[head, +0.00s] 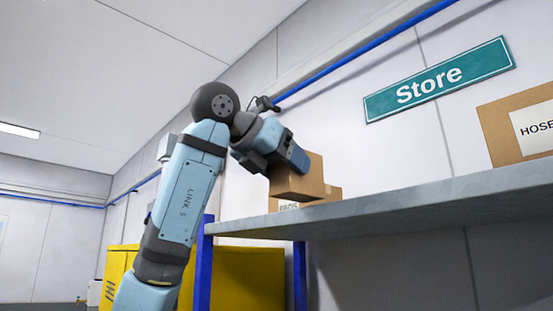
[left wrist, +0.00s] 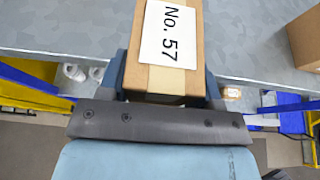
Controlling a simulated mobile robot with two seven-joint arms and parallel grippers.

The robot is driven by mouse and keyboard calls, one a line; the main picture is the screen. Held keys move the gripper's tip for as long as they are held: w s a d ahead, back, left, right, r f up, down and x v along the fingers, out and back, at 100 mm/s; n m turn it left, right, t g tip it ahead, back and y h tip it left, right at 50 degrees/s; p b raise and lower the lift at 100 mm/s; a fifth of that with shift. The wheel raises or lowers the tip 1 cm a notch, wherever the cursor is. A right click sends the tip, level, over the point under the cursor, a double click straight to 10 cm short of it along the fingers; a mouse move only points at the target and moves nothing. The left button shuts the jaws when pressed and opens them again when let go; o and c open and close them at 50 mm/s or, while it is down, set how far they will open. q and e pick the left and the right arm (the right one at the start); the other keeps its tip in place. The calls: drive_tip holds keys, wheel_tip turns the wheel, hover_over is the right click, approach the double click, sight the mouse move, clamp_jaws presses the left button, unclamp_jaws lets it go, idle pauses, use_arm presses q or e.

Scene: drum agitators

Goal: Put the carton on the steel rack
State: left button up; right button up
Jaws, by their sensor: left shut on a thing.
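The carton (head: 296,183) is a brown cardboard box. In the left wrist view the carton (left wrist: 185,75) shows a white label reading "No. 57" and a strip of tape. My left gripper (head: 289,160) is shut on it, with one finger on each side in the left wrist view (left wrist: 163,82). The steel rack (head: 420,203) has a grey metal shelf on blue posts. The carton is at the shelf's left end, over the grey surface in the wrist view. I cannot tell whether its underside touches the shelf. My right gripper is not in view.
Another labelled box (head: 333,193) stands behind the held carton, partly hidden. A box marked "HOSE" (head: 500,130) stands on the shelf at the right. The shelf between them looks clear. A yellow cabinet (head: 245,275) is behind the rack's left end. A green "Store" sign (head: 440,80) hangs on the wall.

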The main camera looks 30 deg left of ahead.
use_arm(q)
drive_tip(key=shift+w+d+p, duration=0.45)
drive_tip(key=shift+w+p, duration=0.05)
drive_tip(key=shift+w, duration=0.8)
drive_tip(key=shift+w+d+p, duration=0.5)
drive_tip(key=shift+w, duration=0.75)
drive_tip(key=shift+w+d+p, duration=0.45)
drive_tip(key=shift+w+p, duration=0.05)
drive_tip(key=shift+w, duration=0.8)
drive_tip(key=shift+w+d+p, duration=0.25)
drive_tip(key=shift+w, duration=0.35)
drive_tip(key=shift+w+d+p, duration=0.2)
drive_tip(key=shift+w+p, duration=0.05)
drive_tip(key=shift+w, duration=0.3)
drive_tip(key=shift+f+b, duration=0.3)
drive_tip(key=shift+f, duration=0.25)
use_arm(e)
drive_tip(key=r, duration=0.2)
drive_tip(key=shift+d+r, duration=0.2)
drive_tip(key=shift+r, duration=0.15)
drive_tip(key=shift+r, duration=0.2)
use_arm(q)
drive_tip(key=o, duration=1.1)
drive_tip(key=shift+s, duration=0.1)
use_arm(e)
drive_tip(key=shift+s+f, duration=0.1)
